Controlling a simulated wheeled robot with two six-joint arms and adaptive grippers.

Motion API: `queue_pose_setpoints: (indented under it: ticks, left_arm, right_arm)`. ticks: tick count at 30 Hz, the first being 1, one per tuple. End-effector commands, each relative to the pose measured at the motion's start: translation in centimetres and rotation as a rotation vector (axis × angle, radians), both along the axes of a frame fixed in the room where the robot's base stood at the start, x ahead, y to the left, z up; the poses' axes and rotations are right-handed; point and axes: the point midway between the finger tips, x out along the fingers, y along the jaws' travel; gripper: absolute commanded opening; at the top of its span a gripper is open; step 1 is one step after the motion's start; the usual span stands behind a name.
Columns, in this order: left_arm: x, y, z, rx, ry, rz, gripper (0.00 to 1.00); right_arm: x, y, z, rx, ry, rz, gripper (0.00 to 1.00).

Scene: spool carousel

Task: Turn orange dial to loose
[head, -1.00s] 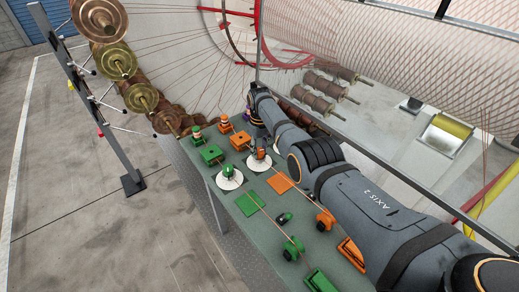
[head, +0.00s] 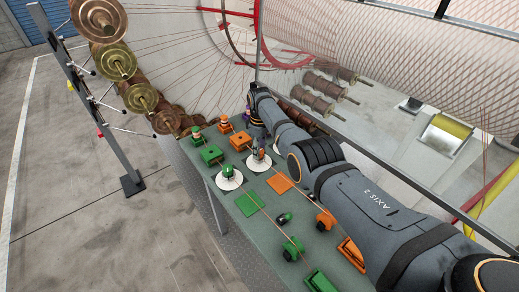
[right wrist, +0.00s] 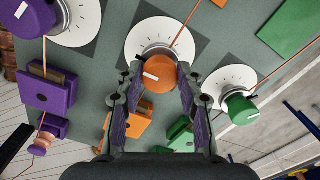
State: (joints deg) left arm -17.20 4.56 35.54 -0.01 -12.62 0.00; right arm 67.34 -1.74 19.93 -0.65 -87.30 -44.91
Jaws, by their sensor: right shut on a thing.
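The orange dial (right wrist: 160,74) is a round knob with a white pointer mark, standing on a white scale disc (right wrist: 143,32) in the right wrist view. Its mark points to the left in that view. The scale's lettering is too small to read. My right gripper (right wrist: 160,78) has one finger on each side of the knob and is shut on it. In the head view, my right gripper (head: 261,154) comes down over the disc and hides most of the orange knob. My left gripper is not in view.
A green dial (right wrist: 240,107) and a purple dial (right wrist: 32,14) stand on either side. Orange, green and purple blocks and guides with thin wires crowd the green bench (head: 226,186). A rack of bronze spools (head: 117,62) stands at the back left.

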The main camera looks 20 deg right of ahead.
Motion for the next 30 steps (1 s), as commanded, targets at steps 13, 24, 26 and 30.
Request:
queue_pose_setpoints:
  ticks: [13,24,26,30]
  left_arm:
    - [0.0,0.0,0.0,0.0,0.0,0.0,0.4]
    - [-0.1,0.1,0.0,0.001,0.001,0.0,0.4]
    - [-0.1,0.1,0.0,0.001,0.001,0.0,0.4]
    - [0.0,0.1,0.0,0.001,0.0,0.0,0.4]
  right_arm:
    - [0.0,0.0,0.1,-0.001,-0.001,0.0,0.59]
    - [0.1,0.0,0.9,-0.001,-0.004,0.0,0.59]
    - [0.1,0.0,1.8,-0.001,-0.005,0.0,0.59]
    - [0.1,0.0,5.2,0.0,-0.007,0.0,0.59]
